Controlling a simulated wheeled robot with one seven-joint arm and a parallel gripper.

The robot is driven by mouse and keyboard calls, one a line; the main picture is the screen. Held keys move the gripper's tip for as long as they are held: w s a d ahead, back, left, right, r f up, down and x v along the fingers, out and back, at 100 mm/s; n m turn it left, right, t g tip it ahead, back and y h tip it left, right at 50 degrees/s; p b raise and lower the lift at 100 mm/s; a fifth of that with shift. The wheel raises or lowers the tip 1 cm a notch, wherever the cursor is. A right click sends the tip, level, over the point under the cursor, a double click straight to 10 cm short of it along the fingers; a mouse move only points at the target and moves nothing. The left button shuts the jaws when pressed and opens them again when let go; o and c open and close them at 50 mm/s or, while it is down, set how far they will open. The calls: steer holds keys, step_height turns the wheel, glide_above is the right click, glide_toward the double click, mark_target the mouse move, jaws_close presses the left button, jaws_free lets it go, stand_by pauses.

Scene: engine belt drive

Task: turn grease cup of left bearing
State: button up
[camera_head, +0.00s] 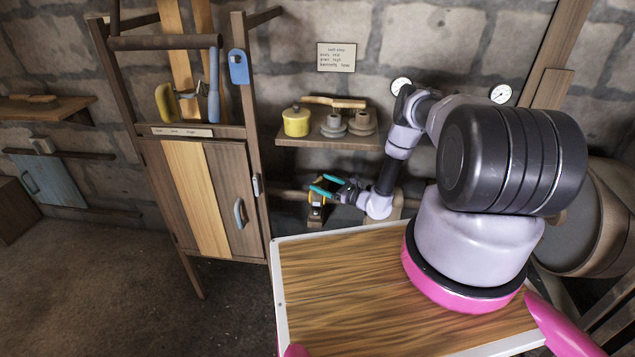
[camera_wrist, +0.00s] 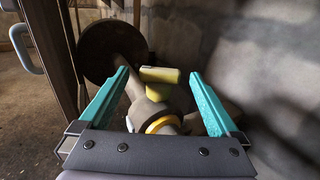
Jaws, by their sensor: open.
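The grease cup (camera_wrist: 158,78) is a dull yellow T-shaped piece on top of the left bearing (camera_wrist: 150,107), clearest in the wrist view. A bright yellow ring (camera_wrist: 163,126) shows on the bearing's near side. My gripper (camera_wrist: 158,74) is open, with one teal finger on each side of the cup and visible gaps between. No contact shows. In the head view my gripper (camera_head: 318,183) is over the bearing (camera_head: 316,212), low by the wall beside the cabinet. The fingers partly hide the cup there.
A dark round wheel (camera_wrist: 108,50) stands behind the bearing. The wooden cabinet (camera_head: 205,195) with its handle is close on the left, and the stone wall on the right. Above is a shelf (camera_head: 330,141) with a yellow pot (camera_head: 296,121). A barrel (camera_head: 585,220) stands at right.

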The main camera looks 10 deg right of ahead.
steer(key=shift+x, duration=1.4)
steer(key=c, duration=1.4)
steer(key=shift+o, duration=0.2)
steer(key=shift+m+t+h, duration=0.4)
steer(key=shift+h, duration=0.1)
steer(key=m+t+h, duration=0.1)
steer(key=m+h, duration=0.1)
steer(key=h, duration=0.1)
steer(key=m+t+h, duration=0.2)
steer(key=m+h, duration=0.1)
steer(key=shift+t+h, duration=0.3)
steer(key=m+h, duration=0.3)
steer(key=h, duration=0.2)
steer(key=shift+t+h, duration=0.3)
steer(key=shift+m+g+h, duration=0.4)
steer(key=shift+m+h, duration=1.3)
steer(key=shift+h, duration=0.9)
